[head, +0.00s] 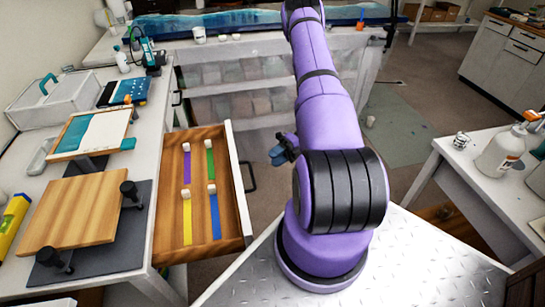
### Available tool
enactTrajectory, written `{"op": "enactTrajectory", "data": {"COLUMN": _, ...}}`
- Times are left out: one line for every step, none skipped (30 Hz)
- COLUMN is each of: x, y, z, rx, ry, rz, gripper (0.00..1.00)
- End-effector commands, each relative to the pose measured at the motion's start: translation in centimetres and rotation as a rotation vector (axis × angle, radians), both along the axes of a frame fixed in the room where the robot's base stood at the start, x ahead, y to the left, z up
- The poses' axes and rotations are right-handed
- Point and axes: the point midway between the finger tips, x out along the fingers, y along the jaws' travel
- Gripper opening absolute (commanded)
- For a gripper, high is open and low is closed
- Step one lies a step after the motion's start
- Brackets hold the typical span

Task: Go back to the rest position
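My purple arm rises from its base on a metal plate and runs up past the top edge of the head view. My gripper (283,152) seems to be the small dark part with blue-grey tips just left of the arm's black joint; the arm hides much of it. I cannot tell whether it is open or shut. It appears to the right of the open drawer (246,205), with no visible contact. Nothing is clearly seen held in it.
The drawer holds purple, green, yellow and blue strips with pale blocks. The left bench bears a wooden board (75,210), a framed panel (92,132) and a white box (50,103). A bottle (500,152) stands on the right table.

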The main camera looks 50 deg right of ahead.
Motion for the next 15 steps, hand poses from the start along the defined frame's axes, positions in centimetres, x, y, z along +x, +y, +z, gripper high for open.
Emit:
{"op": "enactTrajectory", "data": {"x": 0.0, "y": 0.0, "z": 0.0, "rx": 0.000, "ry": 0.000, "rz": 0.000, "gripper": 0.37}}
{"op": "enactTrajectory", "data": {"x": 0.0, "y": 0.0, "z": 0.0, "rx": 0.000, "ry": 0.000, "rz": 0.000, "gripper": 0.37}}
{"op": "enactTrajectory", "data": {"x": 0.0, "y": 0.0, "z": 0.0, "rx": 0.000, "ry": 0.000, "rz": 0.000, "gripper": 0.37}}
{"op": "enactTrajectory", "data": {"x": 0.0, "y": 0.0, "z": 0.0, "rx": 0.000, "ry": 0.000, "rz": 0.000, "gripper": 0.37}}
{"op": "enactTrajectory", "data": {"x": 0.0, "y": 0.0, "z": 0.0, "rx": 0.000, "ry": 0.000, "rz": 0.000, "gripper": 0.37}}
{"op": "enactTrajectory", "data": {"x": 0.0, "y": 0.0, "z": 0.0, "rx": 0.000, "ry": 0.000, "rz": 0.000, "gripper": 0.37}}
{"op": "enactTrajectory", "data": {"x": 0.0, "y": 0.0, "z": 0.0, "rx": 0.000, "ry": 0.000, "rz": 0.000, "gripper": 0.37}}
{"op": "enactTrajectory", "data": {"x": 0.0, "y": 0.0, "z": 0.0, "rx": 0.000, "ry": 0.000, "rz": 0.000, "gripper": 0.37}}
{"op": "enactTrajectory", "data": {"x": 0.0, "y": 0.0, "z": 0.0, "rx": 0.000, "ry": -0.001, "rz": 0.000, "gripper": 0.37}}
{"op": "enactTrajectory", "data": {"x": 0.1, "y": 0.0, "z": 0.1, "rx": -0.003, "ry": -0.004, "rz": 0.003, "gripper": 0.37}}
{"op": "enactTrajectory", "data": {"x": 0.2, "y": 0.0, "z": 0.3, "rx": -0.006, "ry": -0.009, "rz": 0.007, "gripper": 0.37}}
{"op": "enactTrajectory", "data": {"x": 0.4, "y": 0.1, "z": 0.7, "rx": -0.014, "ry": -0.021, "rz": 0.016, "gripper": 0.37}}
{"op": "enactTrajectory", "data": {"x": 0.6, "y": 0.1, "z": 1.1, "rx": -0.023, "ry": -0.033, "rz": 0.027, "gripper": 0.37}}
{"op": "enactTrajectory", "data": {"x": 0.9, "y": 0.2, "z": 1.7, "rx": -0.034, "ry": -0.049, "rz": 0.041, "gripper": 0.37}}
{"op": "enactTrajectory", "data": {"x": 1.3, "y": 0.3, "z": 2.6, "rx": -0.053, "ry": -0.076, "rz": 0.064, "gripper": 0.37}}
